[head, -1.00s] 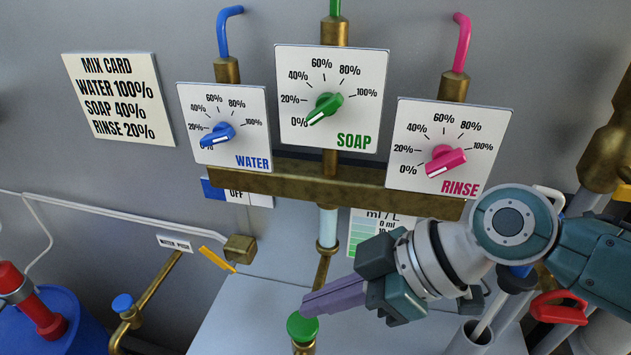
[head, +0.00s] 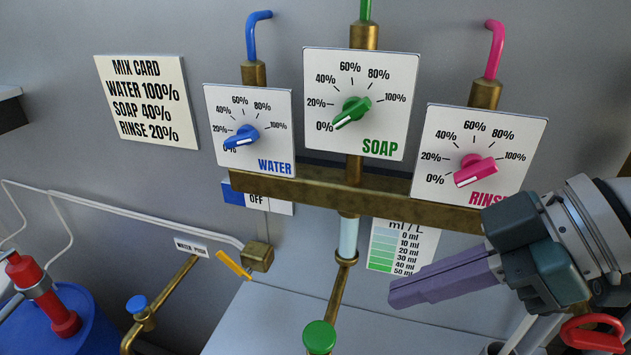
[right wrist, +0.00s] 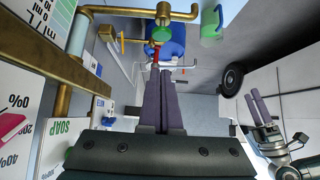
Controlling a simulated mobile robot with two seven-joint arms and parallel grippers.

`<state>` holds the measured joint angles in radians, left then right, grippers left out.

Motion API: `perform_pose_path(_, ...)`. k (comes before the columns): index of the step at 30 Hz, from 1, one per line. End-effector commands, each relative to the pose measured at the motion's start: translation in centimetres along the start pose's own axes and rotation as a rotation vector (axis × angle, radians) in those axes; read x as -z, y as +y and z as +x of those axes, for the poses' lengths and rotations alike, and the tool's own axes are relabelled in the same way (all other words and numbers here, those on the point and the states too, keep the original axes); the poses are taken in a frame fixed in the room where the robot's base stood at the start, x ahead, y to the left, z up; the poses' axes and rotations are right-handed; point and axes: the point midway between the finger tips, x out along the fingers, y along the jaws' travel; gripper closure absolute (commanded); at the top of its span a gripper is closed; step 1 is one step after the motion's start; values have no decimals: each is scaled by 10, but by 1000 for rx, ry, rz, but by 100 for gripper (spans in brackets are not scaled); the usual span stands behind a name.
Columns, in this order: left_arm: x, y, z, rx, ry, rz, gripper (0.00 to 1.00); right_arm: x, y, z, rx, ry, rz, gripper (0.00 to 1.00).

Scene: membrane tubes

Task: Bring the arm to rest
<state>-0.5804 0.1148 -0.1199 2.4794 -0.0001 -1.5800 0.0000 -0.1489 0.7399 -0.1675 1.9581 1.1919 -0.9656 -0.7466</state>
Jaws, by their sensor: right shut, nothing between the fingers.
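My right gripper (head: 392,296) is shut and empty. Its purple fingers point left in the head view, in front of the wall below the pink rinse dial and beside the ml/L scale. In the right wrist view its fingers (right wrist: 162,84) lie side by side, with nothing between them. My left gripper (right wrist: 257,100) shows small at the right of the right wrist view, its two fingers pointing up. I cannot tell how far apart they are. It is not in the head view.
The blue water dial (head: 241,138), green soap dial (head: 352,112) and pink rinse dial (head: 474,170) point low, near 0%. A brass manifold (head: 330,196) runs below them. A green knob (head: 320,337) stands under the gripper's left. A red handle (head: 592,333) is at lower right.

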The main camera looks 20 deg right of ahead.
Motion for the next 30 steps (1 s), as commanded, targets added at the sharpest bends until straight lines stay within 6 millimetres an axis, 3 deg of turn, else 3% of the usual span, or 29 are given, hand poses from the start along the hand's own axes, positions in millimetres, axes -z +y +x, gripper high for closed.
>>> perform_pose_path(5, 0, 0, 0, 1, 0, 1, 19, -3, -9, 4, 8, -17, 9, 100)
perform_pose_path(12, 0, -2, 0, 4, 1, 6, 19, -32, -72, 16, -57, -213, 190, 100)
perform_pose_path(17, 0, -2, 0, 7, 0, 8, 19, -55, -89, -6, -241, -361, 428, 100)
perform_pose_path(21, 0, -2, 0, 7, 0, 9, 19, -77, -98, -39, -439, -469, 680, 100)
perform_pose_path(24, 12, -4, -42, 7, -8, 9, 19, -47, -95, -74, -456, -478, 684, 100)
perform_pose_path(30, 35, -6, -109, 7, 2, 9, 19, 2, -95, -121, -455, -478, 679, 100)
